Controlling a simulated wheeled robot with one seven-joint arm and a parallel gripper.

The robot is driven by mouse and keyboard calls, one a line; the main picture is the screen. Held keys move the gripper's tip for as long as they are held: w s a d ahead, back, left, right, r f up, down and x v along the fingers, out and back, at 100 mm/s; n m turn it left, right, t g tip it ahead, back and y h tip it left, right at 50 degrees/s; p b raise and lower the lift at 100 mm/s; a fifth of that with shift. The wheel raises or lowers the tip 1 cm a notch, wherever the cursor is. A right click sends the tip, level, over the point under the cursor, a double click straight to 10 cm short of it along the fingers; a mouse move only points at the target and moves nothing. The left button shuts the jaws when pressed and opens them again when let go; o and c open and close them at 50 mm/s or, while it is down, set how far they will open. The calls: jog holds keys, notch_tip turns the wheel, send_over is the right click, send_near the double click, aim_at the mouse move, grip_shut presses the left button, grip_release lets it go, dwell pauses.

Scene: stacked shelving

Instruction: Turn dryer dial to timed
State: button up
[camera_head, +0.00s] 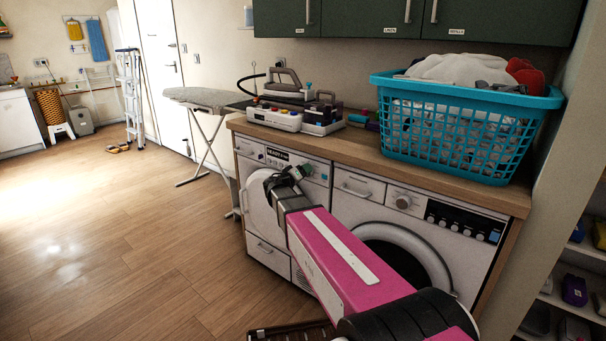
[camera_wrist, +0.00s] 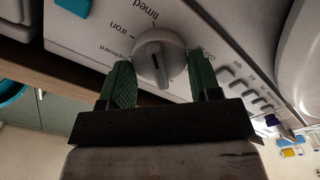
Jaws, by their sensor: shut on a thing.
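The dryer dial (camera_wrist: 158,52) is a round pale grey knob with a raised grip bar, on a light control panel (camera_wrist: 85,28). Printed words around it include "timed" and "iron", with "timed" near its top in the wrist view. The bar's pointing end is hard to tell. My gripper (camera_wrist: 160,72) has green ridged fingers, one on each side of the dial, and is shut on it. In the head view my gripper (camera_head: 288,176) is at the control panel of the left white machine (camera_head: 314,170), and hides the dial there.
A second white machine (camera_head: 365,187) with a round door stands to the right under the wooden counter (camera_head: 350,152). A teal laundry basket (camera_head: 460,135) and a steam iron station (camera_head: 275,118) stand on the counter. An ironing board (camera_head: 205,98) stands at left; the floor before it is clear.

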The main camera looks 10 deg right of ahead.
dwell(0.3)
jog(key=shift+f, duration=0.1)
jog(key=o, duration=0.9)
jog(key=v, duration=1.1)
